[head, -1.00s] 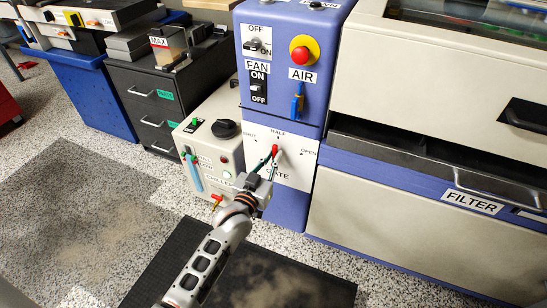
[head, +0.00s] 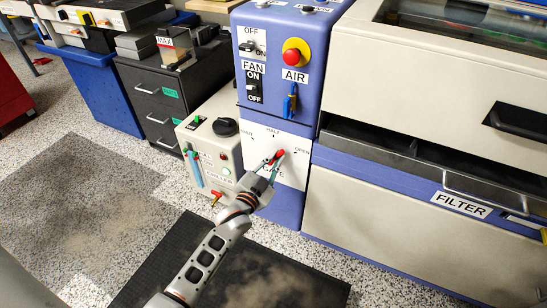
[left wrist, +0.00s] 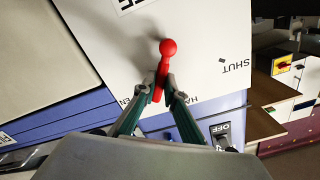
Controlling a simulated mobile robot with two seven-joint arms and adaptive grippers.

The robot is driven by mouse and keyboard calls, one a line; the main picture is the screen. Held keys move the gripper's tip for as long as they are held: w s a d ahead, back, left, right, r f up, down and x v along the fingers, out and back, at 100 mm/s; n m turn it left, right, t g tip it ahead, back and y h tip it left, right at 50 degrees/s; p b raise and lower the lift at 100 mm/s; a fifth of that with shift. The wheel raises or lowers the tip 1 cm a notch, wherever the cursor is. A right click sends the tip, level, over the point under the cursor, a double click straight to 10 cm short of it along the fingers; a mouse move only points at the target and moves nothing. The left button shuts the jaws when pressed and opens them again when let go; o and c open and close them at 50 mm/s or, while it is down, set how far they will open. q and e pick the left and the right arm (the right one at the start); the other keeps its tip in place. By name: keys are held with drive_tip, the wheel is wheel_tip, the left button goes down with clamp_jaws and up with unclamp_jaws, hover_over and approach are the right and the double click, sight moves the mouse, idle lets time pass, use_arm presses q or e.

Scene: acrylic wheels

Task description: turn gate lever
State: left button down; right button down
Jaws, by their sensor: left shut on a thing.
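The red gate lever (head: 281,153) is on the white gate panel (head: 291,177) of the blue cabinet column. The panel has SHUT, HALF and OPEN marks; the lever's knob points up and right, between HALF and OPEN. My left gripper (head: 270,164) is shut on the lever, its teal fingers around the shaft. The gripper partly hides the GATE label. My right gripper is not in view.
Above the panel are a red stop button (head: 292,56), a fan switch (head: 254,86) and a blue air valve (head: 291,102). A beige control box (head: 208,140) stands close on the left. The filter cabinet (head: 400,225) is on the right. A dark mat (head: 260,270) lies in front.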

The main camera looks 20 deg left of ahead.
use_arm(q)
drive_tip(key=shift+s+d+f+m+b, duration=0.1)
drive_tip(key=shift+d+f+m+b, duration=0.25)
drive_tip(key=shift+m, duration=0.8)
drive_tip(key=shift+d+f+m+b, duration=0.15)
drive_tip(key=shift+d+f+m, duration=0.3)
drive_tip(key=shift+m, duration=0.7)
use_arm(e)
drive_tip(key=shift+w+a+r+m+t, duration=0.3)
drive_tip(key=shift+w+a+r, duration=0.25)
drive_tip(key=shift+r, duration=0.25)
use_arm(q)
drive_tip(key=shift+a, duration=0.1)
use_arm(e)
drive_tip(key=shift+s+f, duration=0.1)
use_arm(q)
drive_tip(key=c, duration=2.1)
unclamp_jaws()
drive_tip(key=shift+r, duration=0.2)
wheel_tip(320, 180, up, 10)
drive_tip(key=shift+f, duration=0.15)
